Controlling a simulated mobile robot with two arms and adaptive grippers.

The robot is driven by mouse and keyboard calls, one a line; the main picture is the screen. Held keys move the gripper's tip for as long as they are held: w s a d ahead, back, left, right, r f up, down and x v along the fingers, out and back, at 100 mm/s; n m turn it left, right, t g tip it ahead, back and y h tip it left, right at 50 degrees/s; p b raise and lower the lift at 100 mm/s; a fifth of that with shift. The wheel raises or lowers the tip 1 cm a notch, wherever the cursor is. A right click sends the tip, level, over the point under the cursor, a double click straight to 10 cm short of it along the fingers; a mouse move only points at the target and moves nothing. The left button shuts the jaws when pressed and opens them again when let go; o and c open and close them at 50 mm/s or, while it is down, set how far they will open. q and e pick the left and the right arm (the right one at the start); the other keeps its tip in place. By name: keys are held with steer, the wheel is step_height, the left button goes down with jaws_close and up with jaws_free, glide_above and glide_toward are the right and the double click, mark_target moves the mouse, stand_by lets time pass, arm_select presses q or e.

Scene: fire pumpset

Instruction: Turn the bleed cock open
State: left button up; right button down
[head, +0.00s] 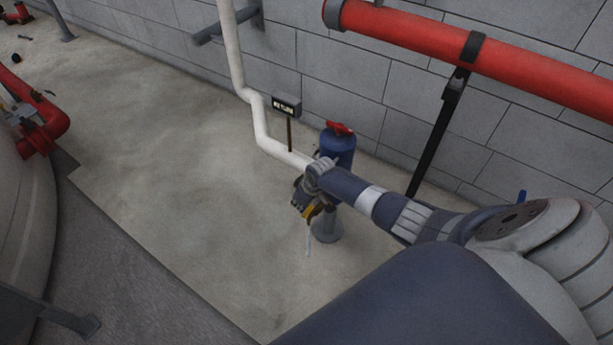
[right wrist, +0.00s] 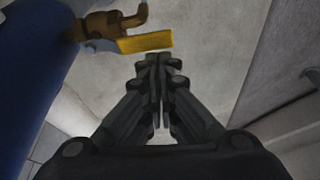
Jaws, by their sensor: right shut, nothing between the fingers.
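The bleed cock (right wrist: 112,24) shows in the right wrist view as a brass body with a flat yellow lever (right wrist: 145,42). It sits beside the blue vessel (right wrist: 22,75), which also stands in the head view (head: 338,146) with a red part on top. My right gripper (right wrist: 157,62) is shut and empty. Its fingertips show just below the lever in the wrist picture; I cannot tell whether they touch it. In the head view my right gripper (head: 302,200) is in front of the vessel, with the cock mostly hidden. My left gripper is out of view.
A red pipe (head: 430,45) runs along the wall on a black support (head: 436,135).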

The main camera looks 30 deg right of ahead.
steer(key=a+v, duration=0.1)
steer(key=v, duration=1)
steer(key=shift+d, duration=0.4)
steer(key=shift+s+r, duration=0.15)
